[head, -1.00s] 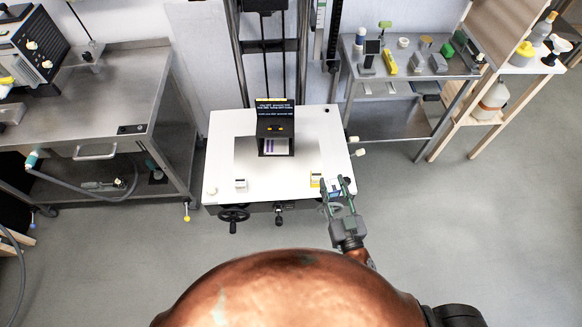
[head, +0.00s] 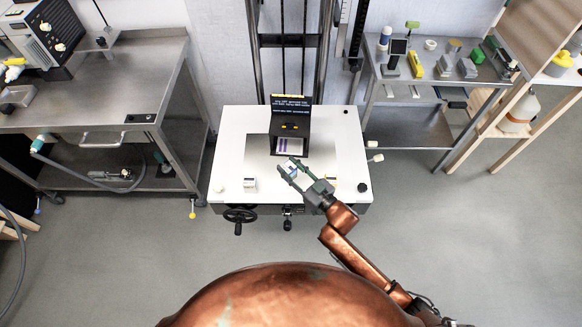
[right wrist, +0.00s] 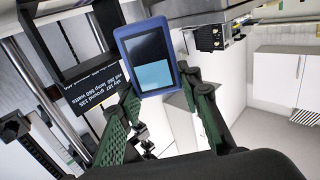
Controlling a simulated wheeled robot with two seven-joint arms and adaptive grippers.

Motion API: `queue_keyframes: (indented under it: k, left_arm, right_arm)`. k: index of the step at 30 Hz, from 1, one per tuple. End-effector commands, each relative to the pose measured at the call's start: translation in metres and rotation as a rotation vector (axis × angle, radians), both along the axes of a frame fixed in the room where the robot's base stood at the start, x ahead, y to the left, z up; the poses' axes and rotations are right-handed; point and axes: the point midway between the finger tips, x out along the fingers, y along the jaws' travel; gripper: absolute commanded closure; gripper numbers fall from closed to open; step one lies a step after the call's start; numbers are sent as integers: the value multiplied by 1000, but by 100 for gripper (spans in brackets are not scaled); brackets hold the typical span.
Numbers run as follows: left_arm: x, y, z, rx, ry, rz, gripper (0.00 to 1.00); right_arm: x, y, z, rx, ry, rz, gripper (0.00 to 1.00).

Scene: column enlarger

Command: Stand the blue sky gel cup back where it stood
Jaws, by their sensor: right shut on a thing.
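My right gripper (head: 294,171) is over the white table, in front of the black enlarger head. It is shut on the blue sky gel cup (right wrist: 152,56). In the right wrist view the cup is a blue-framed block with a dark and a light-blue panel, held between the green fingers (right wrist: 163,88). In the head view the cup is small and partly hidden by the fingers. A white cup (head: 249,185) stands at the table's front left. A yellow-marked cup (head: 332,183) is at the front right, partly hidden by my gripper. My left gripper is not in view.
The white table (head: 229,150) has bare room left and right. The black enlarger head (head: 290,118) with its lettered panel is close behind the gripper. A black handwheel (head: 239,215) is below the front edge. Steel benches (head: 110,105) stand left and right.

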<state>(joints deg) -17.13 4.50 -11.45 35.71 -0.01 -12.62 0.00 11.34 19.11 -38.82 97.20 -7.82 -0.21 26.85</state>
Motion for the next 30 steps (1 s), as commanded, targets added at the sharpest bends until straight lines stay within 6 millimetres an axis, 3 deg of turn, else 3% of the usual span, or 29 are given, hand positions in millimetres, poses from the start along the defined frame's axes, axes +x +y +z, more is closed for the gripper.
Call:
queue_keyframes:
  k: [11, 30]
  left_arm:
    - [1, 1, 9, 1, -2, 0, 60]
    - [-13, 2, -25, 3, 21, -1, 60]
  right_arm:
    - [-2, -1, 4, -3, -1, -1, 100]
    - [-2, -2, -55, -3, 2, -2, 100]
